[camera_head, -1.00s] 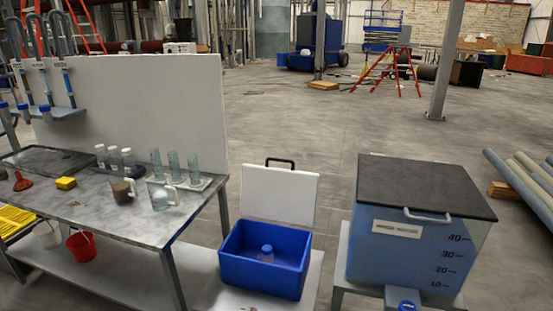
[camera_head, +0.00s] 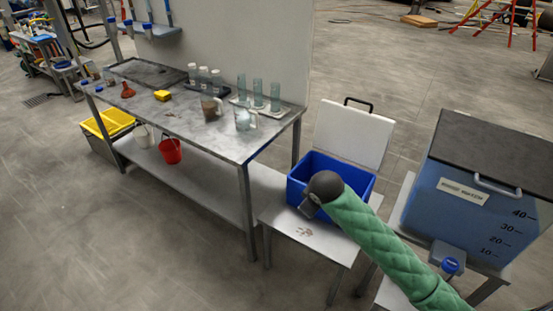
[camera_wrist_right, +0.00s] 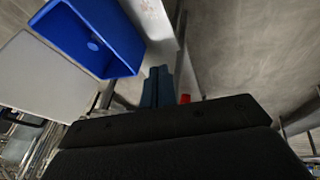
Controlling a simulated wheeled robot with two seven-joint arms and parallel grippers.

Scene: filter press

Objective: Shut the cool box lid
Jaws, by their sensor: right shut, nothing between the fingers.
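The cool box (camera_head: 357,180) is blue and sits on a low white stand. Its white lid (camera_head: 352,133) stands open, tilted up at the back, with a black handle (camera_head: 359,101) on its top edge. In the right wrist view the box (camera_wrist_right: 125,60) lies at the upper left, with a blue round cap inside, and the lid (camera_wrist_right: 35,75) at the left. My right gripper (camera_wrist_right: 158,78) is shut and empty, apart from the box and lid in that view. In the head view my right wrist covers part of the box's front. My left gripper is out of view.
A large blue tank (camera_head: 470,210) with a dark lid stands right of the cool box, close to my right arm. A metal workbench (camera_head: 215,135) with glassware stands to the left. A red bucket (camera_head: 170,151) sits on its lower shelf. The floor in front is clear.

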